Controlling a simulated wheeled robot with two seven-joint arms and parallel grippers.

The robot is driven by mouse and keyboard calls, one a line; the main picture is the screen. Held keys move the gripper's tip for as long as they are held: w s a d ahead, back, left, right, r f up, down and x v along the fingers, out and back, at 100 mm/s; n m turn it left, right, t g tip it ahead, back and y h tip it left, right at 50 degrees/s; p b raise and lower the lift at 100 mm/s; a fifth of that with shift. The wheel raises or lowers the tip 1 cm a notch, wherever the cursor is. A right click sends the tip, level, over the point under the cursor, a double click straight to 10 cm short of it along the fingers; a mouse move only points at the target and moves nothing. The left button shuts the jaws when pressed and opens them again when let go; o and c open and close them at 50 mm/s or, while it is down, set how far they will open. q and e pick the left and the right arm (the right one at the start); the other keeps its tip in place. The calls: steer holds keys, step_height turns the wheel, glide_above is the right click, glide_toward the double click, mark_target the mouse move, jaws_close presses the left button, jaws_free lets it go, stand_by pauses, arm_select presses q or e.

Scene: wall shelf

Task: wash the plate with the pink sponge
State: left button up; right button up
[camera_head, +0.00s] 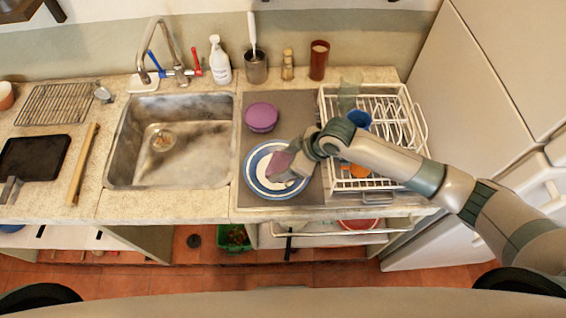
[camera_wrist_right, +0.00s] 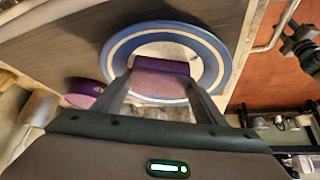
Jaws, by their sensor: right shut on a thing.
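The plate (camera_head: 259,184) is blue and white and lies flat on the grey mat right of the sink; it also shows in the right wrist view (camera_wrist_right: 207,59). The pink sponge (camera_head: 280,161) is at the plate, and looks purple-pink in the right wrist view (camera_wrist_right: 161,67). My right gripper (camera_head: 291,174) is shut on the sponge, which is between its two fingers in the right wrist view (camera_wrist_right: 163,88). The sponge is over the plate's middle; I cannot tell if it touches the plate. My left gripper is not in view.
A purple bowl (camera_head: 262,117) sits on the mat (camera_head: 287,103) behind the plate. A white dish rack (camera_head: 411,98) with dishes stands on the right, under my right arm. The steel sink (camera_head: 199,139) is on the left. A spray bottle (camera_head: 219,62) and a utensil holder (camera_head: 256,68) stand behind.

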steer(key=shift+a, duration=0.25)
stand_by(0.3)
steer(key=shift+r, duration=0.45)
steer(key=shift+s+r, duration=0.15)
steer(key=shift+r, duration=1.4)
steer(key=shift+s+r, duration=0.1)
steer(key=shift+r, duration=1.4)
